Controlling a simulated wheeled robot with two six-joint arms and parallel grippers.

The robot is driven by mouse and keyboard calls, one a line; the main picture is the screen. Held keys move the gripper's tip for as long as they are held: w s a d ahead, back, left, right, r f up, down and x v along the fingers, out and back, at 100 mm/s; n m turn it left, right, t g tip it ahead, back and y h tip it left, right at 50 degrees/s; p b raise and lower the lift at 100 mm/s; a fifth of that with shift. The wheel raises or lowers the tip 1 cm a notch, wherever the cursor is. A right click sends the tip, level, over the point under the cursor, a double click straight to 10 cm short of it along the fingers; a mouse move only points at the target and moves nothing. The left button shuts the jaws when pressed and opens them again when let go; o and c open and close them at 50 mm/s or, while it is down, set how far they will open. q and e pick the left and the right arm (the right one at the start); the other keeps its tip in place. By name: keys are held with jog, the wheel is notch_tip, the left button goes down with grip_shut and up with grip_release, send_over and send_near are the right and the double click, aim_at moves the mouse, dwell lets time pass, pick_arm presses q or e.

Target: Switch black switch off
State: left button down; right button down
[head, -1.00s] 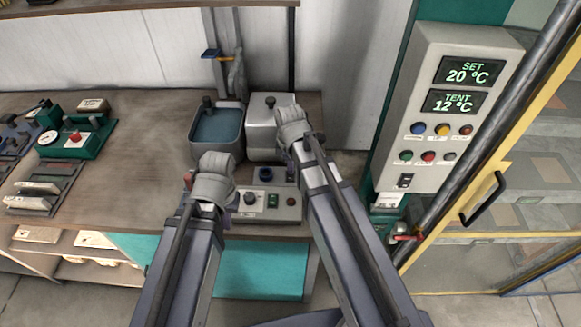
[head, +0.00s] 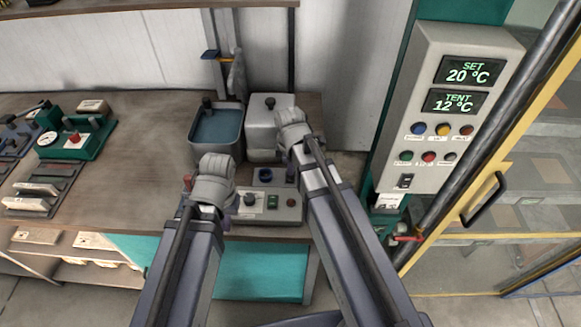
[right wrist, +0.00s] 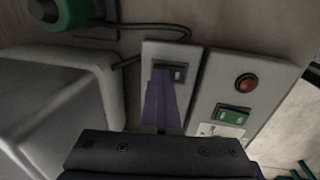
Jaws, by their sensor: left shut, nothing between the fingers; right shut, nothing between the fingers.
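In the right wrist view a black switch (right wrist: 178,74) sits on a narrow light grey box (right wrist: 156,52). My right gripper (right wrist: 162,84) is shut and empty. Its purple fingers reach over this box, with their tips close to the switch; I cannot tell whether they touch. In the head view my right gripper (head: 289,166) is mostly hidden by its own arm, which also hides the narrow box. My left gripper (head: 234,203) is shut and empty beside the grey control box (head: 268,216). A further black rocker switch (head: 405,181) is on the wall panel.
The control box carries a black knob, a green switch (head: 272,201) and a red button (head: 291,202). A water basin (head: 217,158) and a grey lidded container (head: 265,146) stand behind. Green equipment (head: 78,143) lies left. The bench's middle is clear.

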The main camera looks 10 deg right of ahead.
jog(key=shift+s+a, duration=0.2)
jog(key=shift+s, duration=0.55)
pick_arm(q)
jog(key=shift+r, duration=0.1)
pick_arm(e)
jog(key=shift+r, duration=0.1)
